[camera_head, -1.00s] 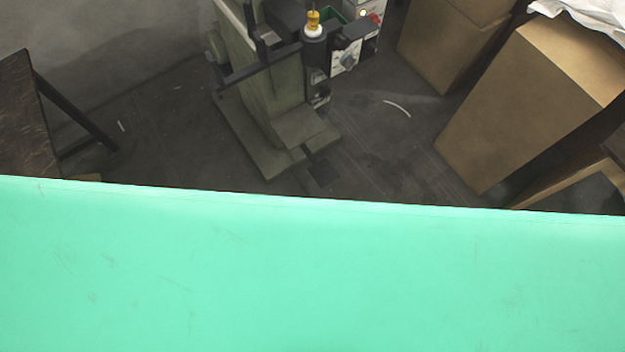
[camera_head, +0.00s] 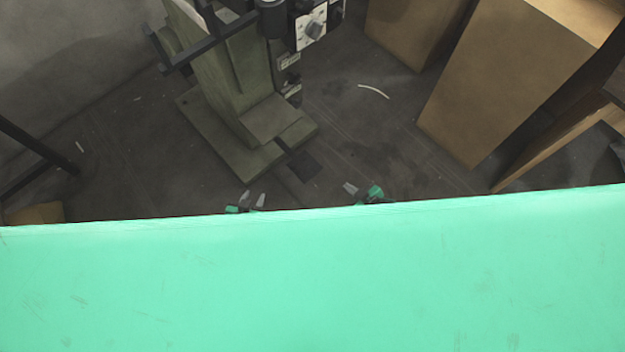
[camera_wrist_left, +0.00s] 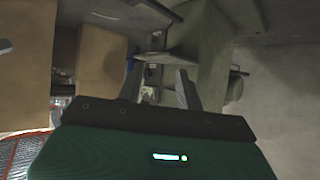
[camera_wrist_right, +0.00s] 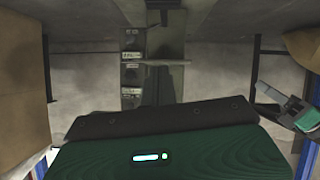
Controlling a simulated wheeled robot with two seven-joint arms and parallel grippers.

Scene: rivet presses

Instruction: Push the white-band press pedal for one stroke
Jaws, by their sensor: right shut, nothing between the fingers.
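The olive-green press (camera_head: 235,85) stands on a floor plate beyond me in the head view; its top is cut off. A small dark flat piece (camera_head: 303,165), apparently the pedal, lies on the floor at the front of its base. I cannot make out a white band on this press. My left gripper (camera_head: 253,200) is low in front of the press, open and empty; its spread fingers also show in the left wrist view (camera_wrist_left: 158,88). My right gripper (camera_head: 350,188) is to its right, shut and empty, apart from the pedal. The press column shows in the right wrist view (camera_wrist_right: 165,50).
Brown boxes (camera_head: 510,75) stand to the right of the press, with a wooden piece (camera_head: 560,150) nearby. A dark frame leg (camera_head: 35,150) is at the left. A thin white strip (camera_head: 373,91) lies on the floor.

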